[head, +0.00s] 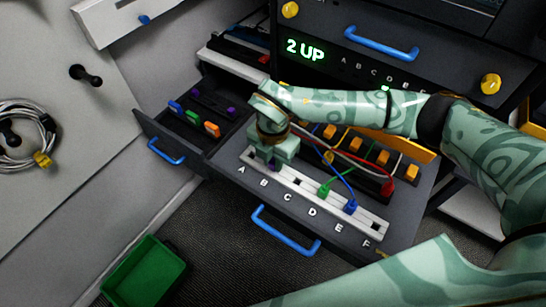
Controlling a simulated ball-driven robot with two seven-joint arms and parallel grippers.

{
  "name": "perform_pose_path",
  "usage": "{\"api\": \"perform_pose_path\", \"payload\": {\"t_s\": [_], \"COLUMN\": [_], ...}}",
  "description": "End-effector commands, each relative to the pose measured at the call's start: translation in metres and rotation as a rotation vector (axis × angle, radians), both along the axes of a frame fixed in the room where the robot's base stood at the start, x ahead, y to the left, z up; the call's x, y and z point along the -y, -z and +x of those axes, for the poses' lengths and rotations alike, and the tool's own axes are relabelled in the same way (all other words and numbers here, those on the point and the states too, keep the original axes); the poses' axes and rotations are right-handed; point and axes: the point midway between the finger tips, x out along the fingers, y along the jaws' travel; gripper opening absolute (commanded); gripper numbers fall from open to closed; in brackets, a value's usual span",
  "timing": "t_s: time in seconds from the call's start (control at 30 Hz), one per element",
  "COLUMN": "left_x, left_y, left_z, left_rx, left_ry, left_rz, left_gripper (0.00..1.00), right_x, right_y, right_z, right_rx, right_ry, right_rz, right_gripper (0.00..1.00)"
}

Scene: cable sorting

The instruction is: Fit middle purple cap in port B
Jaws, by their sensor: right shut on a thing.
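My right gripper (276,159) points down over the left part of the white port strip (305,192). It is shut on a purple cap (273,167), of which only a small dark piece shows below the fingers. The cap is at the strip just behind the letter B (263,183). I cannot tell whether it is seated in the port or only touching it. The gripper hides the strip around port B. My left gripper is not in view.
A green plug (324,191) and a blue plug (350,206) stand in the strip to the right. A red plug (388,188) and orange connectors (355,144) lie behind. The left drawer (150,124) holds coloured caps. A green bin (145,272) is below.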

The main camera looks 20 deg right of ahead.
Motion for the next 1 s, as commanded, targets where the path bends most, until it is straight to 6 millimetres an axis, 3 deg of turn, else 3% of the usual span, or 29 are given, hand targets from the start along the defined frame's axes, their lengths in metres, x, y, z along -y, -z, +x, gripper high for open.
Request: {"api": "perform_pose_path", "payload": {"t_s": [0.23,0.27,0.33,0.53,0.6,0.63,1.0], "left_x": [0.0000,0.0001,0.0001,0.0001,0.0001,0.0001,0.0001], "left_y": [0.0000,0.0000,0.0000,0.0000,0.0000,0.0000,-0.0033], "left_z": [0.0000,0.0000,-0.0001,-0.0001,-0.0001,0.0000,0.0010], "left_rx": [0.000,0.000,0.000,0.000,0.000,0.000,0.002], "left_ry": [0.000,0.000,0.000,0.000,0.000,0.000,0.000], "left_rz": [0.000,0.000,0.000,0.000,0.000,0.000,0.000], "left_gripper": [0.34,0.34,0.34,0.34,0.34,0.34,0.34], "right_x": [-0.0002,-0.0002,-0.0002,-0.0001,-0.0001,-0.0001,-0.0001], "right_y": [0.0000,0.0000,-0.0001,-0.0001,-0.0001,-0.0001,-0.0041], "right_z": [0.0000,0.0000,0.0000,0.0000,0.0000,0.0000,0.0000], "right_rx": [0.000,0.000,0.000,0.000,0.000,0.000,0.001], "right_ry": [0.000,-0.001,-0.001,-0.001,-0.001,-0.001,-0.001], "right_rz": [0.000,0.000,0.000,0.000,0.000,0.000,0.000], "right_gripper": [0.00,0.29,0.46,0.46,0.66,0.68,0.68]}}
